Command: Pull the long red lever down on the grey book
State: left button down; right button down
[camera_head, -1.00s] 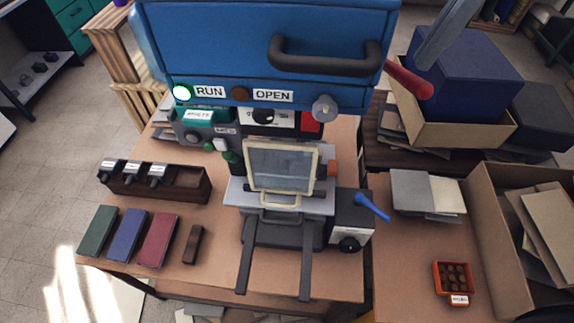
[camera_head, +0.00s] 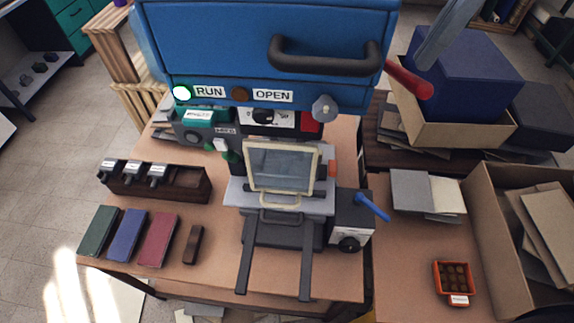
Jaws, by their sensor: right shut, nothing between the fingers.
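The long red lever (camera_head: 408,79) sticks out at the right side of the blue press (camera_head: 225,45), high up. A grey metal bar (camera_head: 446,32) meets it from the upper right. Below the press, a grey panel (camera_head: 282,166) in a cream frame leans over a light grey plate (camera_head: 318,203); I cannot tell whether it is the grey book. My right gripper is at most a dark sliver at the bottom edge (camera_head: 364,318), shut and well away from the lever. My left gripper is out of view.
Green, blue and red covers (camera_head: 157,240) lie at the left of the table, below a dark rack (camera_head: 182,184). A small blue lever (camera_head: 372,208) juts out beside the plate. Cardboard boxes (camera_head: 485,235) stand at the right.

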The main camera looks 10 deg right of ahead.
aim_at(420, 88)
jog(key=shift+f, duration=0.25)
jog(key=shift+f+b, duration=0.75)
jog(key=shift+b, duration=0.25)
jog(key=shift+s+a+f+b, duration=0.1)
jog(key=shift+s+f+b, duration=0.2)
jog(key=shift+f+b, duration=0.6)
jog(key=shift+s+f+b, duration=0.25)
jog(key=shift+f+b, duration=0.45)
jog(key=shift+b, duration=0.3)
jog(key=shift+f, duration=0.1)
jog(key=f+b, duration=0.3)
jog(key=shift+s+a+b, duration=0.1)
jog(key=shift+s+b, duration=0.15)
jog(key=shift+b, duration=0.1)
